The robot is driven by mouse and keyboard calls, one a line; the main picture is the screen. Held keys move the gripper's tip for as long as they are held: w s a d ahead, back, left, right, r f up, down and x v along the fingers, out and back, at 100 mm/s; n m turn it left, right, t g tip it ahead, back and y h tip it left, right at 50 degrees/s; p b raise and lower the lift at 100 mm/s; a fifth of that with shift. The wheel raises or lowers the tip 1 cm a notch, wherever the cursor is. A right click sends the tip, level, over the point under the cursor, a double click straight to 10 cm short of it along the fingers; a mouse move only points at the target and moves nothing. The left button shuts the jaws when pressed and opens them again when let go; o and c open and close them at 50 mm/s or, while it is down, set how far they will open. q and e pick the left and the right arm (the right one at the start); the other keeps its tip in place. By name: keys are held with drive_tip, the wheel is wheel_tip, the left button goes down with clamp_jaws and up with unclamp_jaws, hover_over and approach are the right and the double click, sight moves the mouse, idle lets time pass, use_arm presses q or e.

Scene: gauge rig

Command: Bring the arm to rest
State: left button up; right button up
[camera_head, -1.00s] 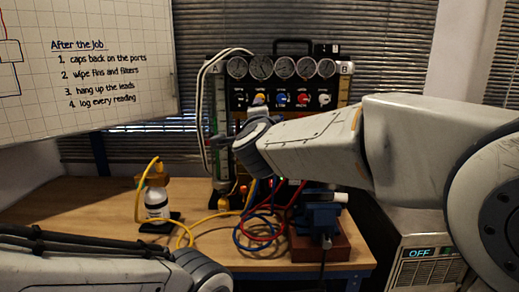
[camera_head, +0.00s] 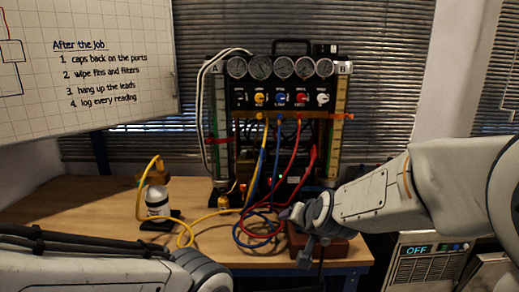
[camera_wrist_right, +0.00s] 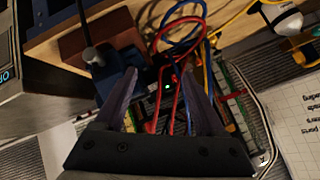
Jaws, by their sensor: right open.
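My right arm comes in from the right in the head view, with its forearm low over the right end of the bench. My right gripper (camera_head: 304,250) is at the bench's front right, in front of the dark red block (camera_head: 338,250). In the right wrist view the gripper (camera_wrist_right: 157,74) has its two fingers spread, with nothing held between them. The gauge rig (camera_head: 282,98) stands upright at the back of the bench, apart from the gripper. My left arm's link crosses the bottom left of the head view; its gripper is not seen.
Red and blue hoses (camera_head: 262,228) loop on the bench (camera_head: 95,203) near the right gripper. A white bottle (camera_head: 157,200) with a yellow hose stands at the left. A grey unit reading OFF (camera_head: 415,262) stands at the lower right. The bench's left side is largely clear.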

drive_tip(key=s+d+f+n+g+h, duration=0.1)
drive_tip(key=s+d+f+n+g, duration=0.1)
drive_tip(key=s+d+f+g, duration=0.5)
drive_tip(key=s+d+f+n+h, duration=0.1)
drive_tip(key=s+d+f+n, duration=0.15)
drive_tip(key=s+f, duration=0.55)
drive_tip(key=s+a+r+n+g+y+p, duration=0.1)
drive_tip(key=s+a+r+n+g+p, duration=0.1)
drive_tip(key=s+a+r+n+p, duration=0.5)
drive_tip(key=s+a+r+p, duration=0.1)
drive_tip(key=s+a+r, duration=0.5)
drive_tip(key=s+r, duration=0.2)
drive_tip(key=shift+s+a+r+g, duration=0.3)
drive_tip(key=shift+s+r+g, duration=0.1)
drive_tip(key=shift+r, duration=0.2)
